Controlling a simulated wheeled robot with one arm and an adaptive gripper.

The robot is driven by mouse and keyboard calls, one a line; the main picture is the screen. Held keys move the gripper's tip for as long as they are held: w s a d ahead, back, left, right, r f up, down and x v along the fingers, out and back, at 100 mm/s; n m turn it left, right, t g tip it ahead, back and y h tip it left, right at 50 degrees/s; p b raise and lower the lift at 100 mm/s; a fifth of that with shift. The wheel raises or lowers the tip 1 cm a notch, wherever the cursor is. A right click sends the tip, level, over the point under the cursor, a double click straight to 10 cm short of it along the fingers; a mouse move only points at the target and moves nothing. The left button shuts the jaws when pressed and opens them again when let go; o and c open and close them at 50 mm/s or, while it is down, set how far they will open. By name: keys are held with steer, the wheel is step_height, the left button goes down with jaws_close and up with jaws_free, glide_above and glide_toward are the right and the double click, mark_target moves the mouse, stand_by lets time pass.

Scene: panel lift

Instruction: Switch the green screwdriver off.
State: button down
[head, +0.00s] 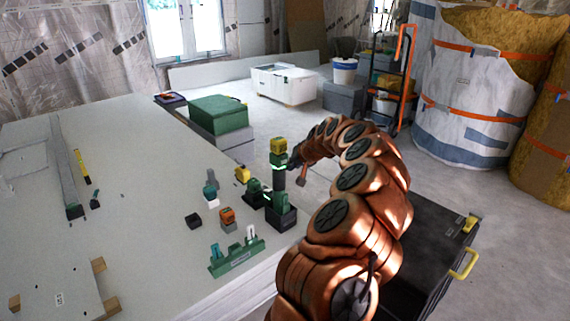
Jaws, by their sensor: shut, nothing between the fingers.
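A green and black tool (279,160), which looks like the green screwdriver, stands upright near the table's right edge. It has a yellow block (279,144) on top. Its lower end is above or in a dark block (282,212); I cannot tell which. A small pale glow shows on its left side. My gripper (291,165) is shut and empty, close to the right side of the tool. Whether it touches the tool cannot be told. The tool's switch is too small to make out.
Left of the tool are a green and black item (254,192), a yellow block (242,174), an orange-topped item (227,216) and a green rack (237,258). A black block (193,221) lies further left.

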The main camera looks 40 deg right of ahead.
steer(key=shift+w, duration=0.55)
stand_by(0.8)
steer(key=shift+s, duration=0.6)
steer(key=s, duration=0.6)
steer(key=shift+b, duration=0.3)
steer(key=shift+a, duration=0.15)
stand_by(0.5)
